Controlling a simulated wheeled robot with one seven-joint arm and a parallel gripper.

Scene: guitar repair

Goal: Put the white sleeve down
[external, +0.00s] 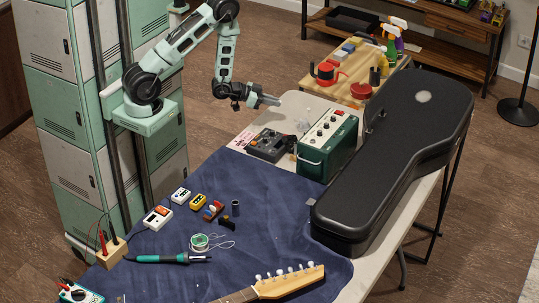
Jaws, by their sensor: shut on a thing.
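My gripper (262,98) is at the end of the arm, above the far left part of the table, short of the green amplifier. It is shut on a small pale thing at its tip, which I take to be the white sleeve (271,101). The sleeve is small in this view, and its outline is hard to separate from the fingers. It is held in the air, apart from the tabletop.
Below and beyond my gripper are a dark pedal unit (268,146), the green amplifier (327,146) and a printed paper (244,138). A black guitar case (395,150) fills the right side. The blue cloth (265,205) has bare patches among small pedals and tools.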

